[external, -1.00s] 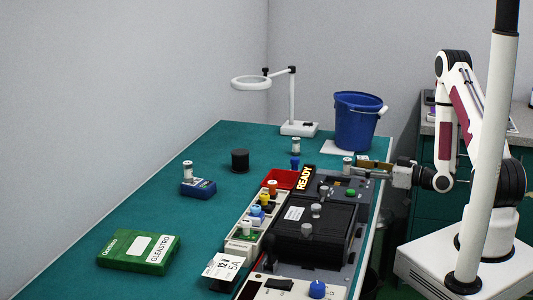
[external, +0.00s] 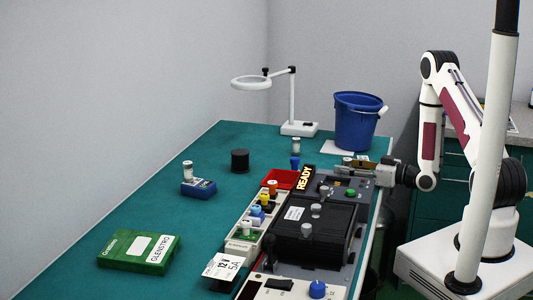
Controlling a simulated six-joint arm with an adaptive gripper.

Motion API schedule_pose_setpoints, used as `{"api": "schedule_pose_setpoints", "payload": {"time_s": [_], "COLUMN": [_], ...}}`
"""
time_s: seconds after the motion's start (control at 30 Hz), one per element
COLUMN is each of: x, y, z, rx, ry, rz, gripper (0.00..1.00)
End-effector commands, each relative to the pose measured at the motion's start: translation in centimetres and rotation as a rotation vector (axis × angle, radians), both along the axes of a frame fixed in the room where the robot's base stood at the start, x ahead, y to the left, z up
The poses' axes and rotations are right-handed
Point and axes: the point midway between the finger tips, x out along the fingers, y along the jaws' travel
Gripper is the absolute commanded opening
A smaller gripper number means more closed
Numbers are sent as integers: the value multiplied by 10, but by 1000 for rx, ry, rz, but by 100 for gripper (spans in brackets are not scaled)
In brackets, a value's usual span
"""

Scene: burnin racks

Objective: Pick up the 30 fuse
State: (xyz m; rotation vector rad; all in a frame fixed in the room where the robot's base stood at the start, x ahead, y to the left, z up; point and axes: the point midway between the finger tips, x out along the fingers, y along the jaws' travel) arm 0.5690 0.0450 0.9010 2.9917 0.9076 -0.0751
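I cannot read a "30" on any part. A pale cylinder with grey ends, which looks like a fuse (external: 347,160), is at the fingers of my gripper (external: 345,167), mostly hidden by them. My gripper reaches in level from the right, low at the far end of the black machine. Whether its fingers are open or shut on the cylinder is too small to tell. A similar cylinder (external: 296,145) stands upright on the green bench near the lamp. Another cylinder (external: 187,168) stands upright on a blue device (external: 198,188) at the left.
A white tray (external: 241,248) with coloured capped parts runs beside the black machine (external: 312,228). A red bin (external: 280,179) and a READY sign (external: 305,178) stand close left of my gripper. A blue bucket (external: 355,122) and lamp (external: 298,129) are behind.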

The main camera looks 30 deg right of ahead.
Motion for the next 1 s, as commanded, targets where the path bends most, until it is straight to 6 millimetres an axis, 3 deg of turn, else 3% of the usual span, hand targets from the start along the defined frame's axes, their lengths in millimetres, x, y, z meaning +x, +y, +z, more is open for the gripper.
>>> {"api": "schedule_pose_setpoints", "payload": {"time_s": [0.33, 0.37, 0.5, 1.0], "x": [0, 0, 0, 0], "y": [0, 0, 0, 0], "z": [0, 0, 0, 3], "rx": [0, 0, 0, 0], "ry": [0, 0, 0, -1], "rz": [0, 0, 0, 0], "gripper": [40, 37, 1, 0]}}
